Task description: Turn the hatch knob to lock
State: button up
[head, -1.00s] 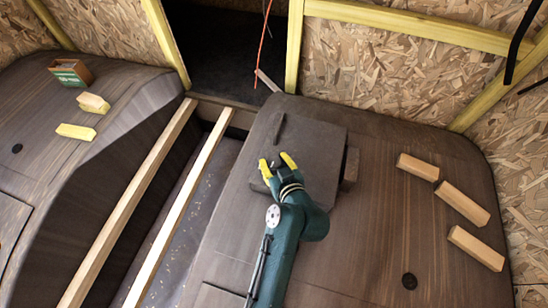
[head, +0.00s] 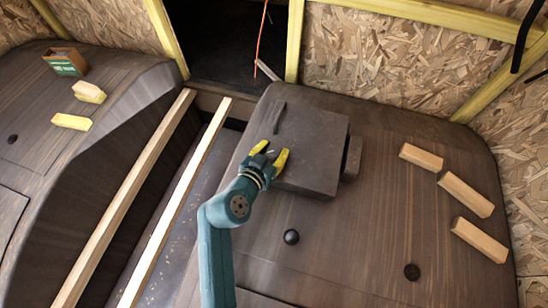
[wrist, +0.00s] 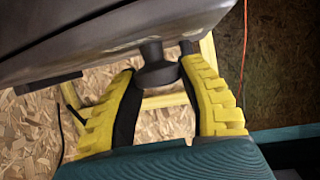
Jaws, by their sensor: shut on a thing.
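The hatch is a dark square panel (head: 315,150) raised above the brown wheel arch in the head view. Its edge (wrist: 100,35) runs across the top of the wrist view. The hatch knob (wrist: 155,72) is dark and round on a short stem, and sits between my fingers in the wrist view. My gripper (head: 269,157) is at the left edge of the hatch in the head view, and its yellow fingers (wrist: 160,75) are shut on the knob. In the head view the knob is mostly hidden by the fingers, so its turn angle cannot be read.
A black round knob (head: 291,237) stands on the arch below the hatch. Wood blocks (head: 466,194) lie at the right. Long wooden beams (head: 130,195) cross the gap at the left. A small box (head: 66,58) and blocks lie on the left arch.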

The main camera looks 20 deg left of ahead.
jog(key=m+h+b, duration=0.1)
jog(key=h+b, duration=0.1)
jog(key=f+m+g+h+b, duration=0.1)
jog(key=m+h+b, duration=0.1)
jog(key=b, duration=0.1)
jog(key=shift+a+f+m+b, duration=0.1)
jog(key=shift+m+b, duration=0.2)
jog(key=shift+b, duration=0.05)
jog(key=m+g+h+b, duration=0.1)
jog(key=h+b, duration=0.1)
jog(key=m+g+h+b, duration=0.1)
jog(key=m+h, duration=0.1)
jog(key=shift+r+m+b, duration=0.2)
jog(key=shift+m+b, duration=0.1)
jog(key=shift+b, duration=0.05)
jog(key=o, duration=1.1)
jog(key=shift+r, duration=0.1)
jog(key=shift+o, duration=0.2)
jog(key=shift+r, duration=0.1)
